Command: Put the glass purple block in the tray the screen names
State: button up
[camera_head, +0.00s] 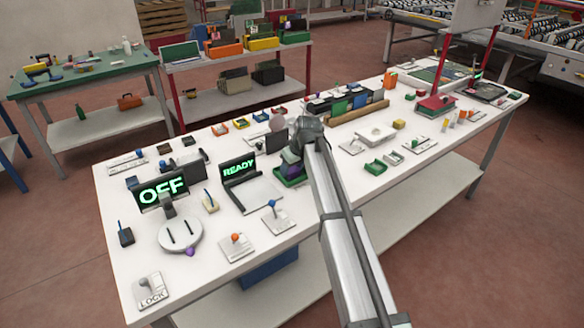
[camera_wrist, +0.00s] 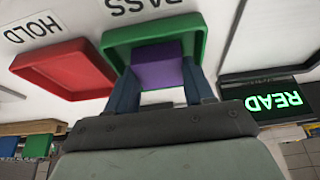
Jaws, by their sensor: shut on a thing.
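My gripper (camera_head: 290,160) is at the middle of the table, shut on a purple block. In the wrist view the purple block (camera_wrist: 157,66) sits between the two fingers (camera_wrist: 161,88). The block overlaps the green tray (camera_wrist: 196,38), within its rim as seen from the wrist; I cannot tell whether it touches the tray floor. The word PASS stands beside this tray. A red tray (camera_wrist: 62,70) lies beside the green one, with the word HOLD by it. The green tray also shows in the head view (camera_head: 293,182), partly hidden by my gripper.
A small purple object (camera_head: 190,252) lies by a round white device (camera_head: 180,234). Joystick plates (camera_head: 274,220) stand at the front.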

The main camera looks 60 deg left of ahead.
jog(key=shift+f, duration=0.1)
jog(key=o, duration=0.8)
jog(key=shift+o, duration=0.2)
jog(key=v, duration=1.2)
